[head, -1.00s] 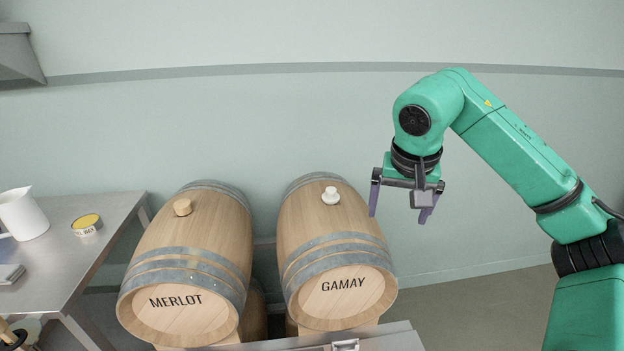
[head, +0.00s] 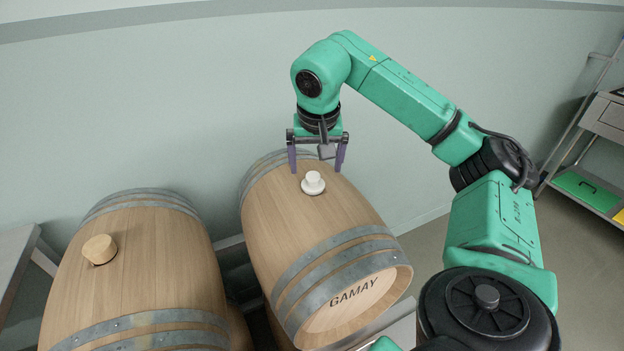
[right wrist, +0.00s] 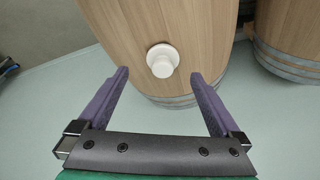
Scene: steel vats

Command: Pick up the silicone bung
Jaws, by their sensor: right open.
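The white silicone bung (head: 313,181) sits upright in the top of the GAMAY barrel (head: 300,222). It also shows in the right wrist view (right wrist: 162,60), ahead of the fingertips and between their lines. My right gripper (head: 317,168) is open and empty, with its two purple fingers pointing down. In the head view it appears just above and behind the bung. In the right wrist view its fingers (right wrist: 160,76) are spread wide, and neither touches the bung. My left gripper is out of view.
A second barrel (head: 150,265) with a wooden bung (head: 99,249) lies to the left. A steel table (head: 12,262) edges in at far left. A trolley (head: 597,160) with a green item stands at the right. The pale wall rises close behind the barrels.

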